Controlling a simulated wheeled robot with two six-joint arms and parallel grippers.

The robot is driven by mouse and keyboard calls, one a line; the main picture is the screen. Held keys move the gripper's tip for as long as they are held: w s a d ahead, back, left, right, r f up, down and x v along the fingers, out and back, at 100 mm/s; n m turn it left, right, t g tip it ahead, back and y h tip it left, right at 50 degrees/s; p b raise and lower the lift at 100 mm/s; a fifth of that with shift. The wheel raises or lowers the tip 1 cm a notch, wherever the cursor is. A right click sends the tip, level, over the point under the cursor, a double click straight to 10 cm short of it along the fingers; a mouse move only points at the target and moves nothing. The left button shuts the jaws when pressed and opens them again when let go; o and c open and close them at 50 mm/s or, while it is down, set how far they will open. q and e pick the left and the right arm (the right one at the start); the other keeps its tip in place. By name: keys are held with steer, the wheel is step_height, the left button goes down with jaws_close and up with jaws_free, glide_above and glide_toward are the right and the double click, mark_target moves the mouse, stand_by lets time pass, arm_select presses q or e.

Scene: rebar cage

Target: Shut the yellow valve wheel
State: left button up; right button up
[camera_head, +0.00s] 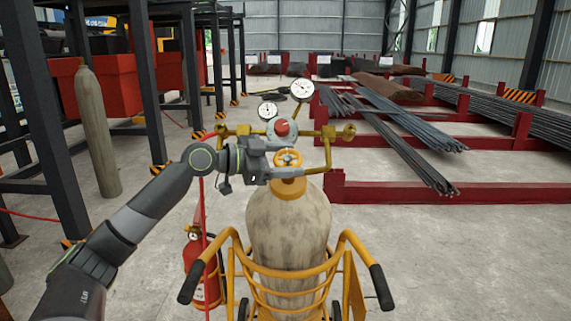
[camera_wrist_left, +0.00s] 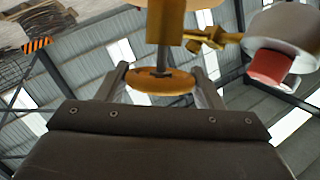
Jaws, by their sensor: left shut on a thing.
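The yellow valve wheel (camera_head: 288,158) sits on top of the tall, worn gas cylinder (camera_head: 288,228), which stands in a yellow trolley (camera_head: 290,272). My left gripper (camera_head: 290,160) reaches in from the left at the wheel's height, and its fingers are shut on the wheel. In the left wrist view the wheel (camera_wrist_left: 161,81) lies between the two fingers (camera_wrist_left: 161,85), with its stem beyond it. A brass regulator with a red knob (camera_head: 282,128) and two round gauges (camera_head: 301,90) is just behind the wheel. My right gripper does not show.
A red fire extinguisher (camera_head: 203,262) stands left of the trolley. A red hose (camera_head: 203,215) hangs beside it. Another cylinder (camera_head: 97,135) stands at the left by dark steel frames. Red racks with rebar (camera_head: 400,120) fill the right. Concrete floor is clear at the lower right.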

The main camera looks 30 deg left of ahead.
arm_select(q)
steer(key=shift+f+m+g+h+b, duration=0.1)
steer(key=shift+m+g+h+b, duration=0.3)
steer(key=shift+m+g, duration=0.5)
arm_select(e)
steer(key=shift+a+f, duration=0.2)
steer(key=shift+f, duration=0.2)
arm_select(q)
steer(key=o, duration=1)
steer(key=shift+w, duration=0.2)
steer(key=shift+c, duration=0.2)
steer(key=shift+s, duration=0.1)
steer(key=b+v, duration=1.5)
steer(key=v, duration=0.2)
steer(key=shift+a, duration=0.2)
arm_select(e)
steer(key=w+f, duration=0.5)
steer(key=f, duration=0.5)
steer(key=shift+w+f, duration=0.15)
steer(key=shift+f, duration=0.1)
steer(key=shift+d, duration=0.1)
